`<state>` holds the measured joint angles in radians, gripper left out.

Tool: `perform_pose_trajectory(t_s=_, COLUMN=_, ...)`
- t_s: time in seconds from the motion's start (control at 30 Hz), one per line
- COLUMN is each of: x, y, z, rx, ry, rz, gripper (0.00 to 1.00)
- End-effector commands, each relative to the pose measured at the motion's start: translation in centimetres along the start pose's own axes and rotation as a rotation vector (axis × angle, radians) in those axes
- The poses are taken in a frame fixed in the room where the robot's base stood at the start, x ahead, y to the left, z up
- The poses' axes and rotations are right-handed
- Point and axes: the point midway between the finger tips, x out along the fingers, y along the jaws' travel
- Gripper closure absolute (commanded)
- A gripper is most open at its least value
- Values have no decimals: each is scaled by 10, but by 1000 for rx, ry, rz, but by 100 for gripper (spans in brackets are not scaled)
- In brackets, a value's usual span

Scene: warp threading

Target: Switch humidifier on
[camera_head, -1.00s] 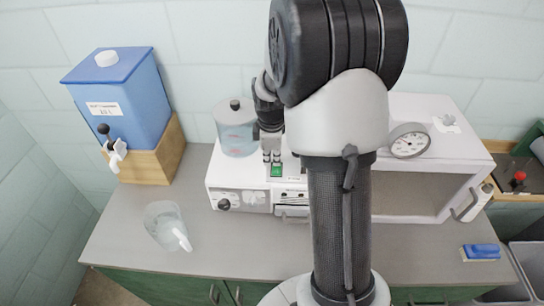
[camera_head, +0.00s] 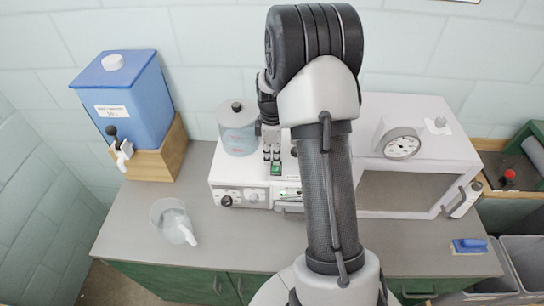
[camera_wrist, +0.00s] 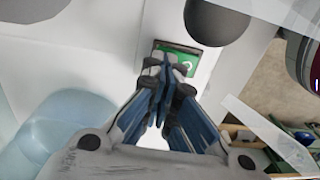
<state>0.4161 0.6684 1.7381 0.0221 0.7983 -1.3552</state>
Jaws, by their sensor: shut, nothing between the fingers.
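The humidifier is a white unit (camera_head: 236,180) on the counter, with a clear tank (camera_head: 238,135) of water at its back left. A green rocker switch (camera_head: 277,169) is on its top near the front edge; the wrist view shows the switch (camera_wrist: 184,62) in a dark frame, partly hidden by my fingers. My gripper (camera_head: 272,158) points down just behind the switch. In the wrist view my gripper (camera_wrist: 163,68) is shut and empty, its tips overlapping the switch's lower edge. I cannot tell whether they touch it, or which way the rocker is tipped.
A white chamber with a round dial (camera_head: 402,143) adjoins on the right. A blue water dispenser (camera_head: 125,100) on a wooden stand and a clear jug (camera_head: 172,222) are at left. A blue brush (camera_head: 469,246) lies at right. The counter's front is clear.

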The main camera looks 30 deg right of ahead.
Motion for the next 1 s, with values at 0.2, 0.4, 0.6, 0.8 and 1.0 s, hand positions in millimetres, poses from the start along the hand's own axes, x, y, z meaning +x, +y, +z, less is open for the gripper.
perform_pose_trajectory(t_s=0.2, x=6, y=-8, z=1, rx=0, ry=-3, rz=-6, gripper=100)
perform_pose_trajectory(t_s=0.4, x=5, y=-19, z=1, rx=0, ry=-4, rz=-13, gripper=100)
perform_pose_trajectory(t_s=0.6, x=-4, y=-20, z=1, rx=1, ry=-3, rz=-13, gripper=100)
perform_pose_trajectory(t_s=0.8, x=-43, y=-14, z=1, rx=0, ry=0, rz=2, gripper=100)
perform_pose_trajectory(t_s=1.0, x=-87, y=-11, z=0, rx=0, ry=2, rz=11, gripper=100)
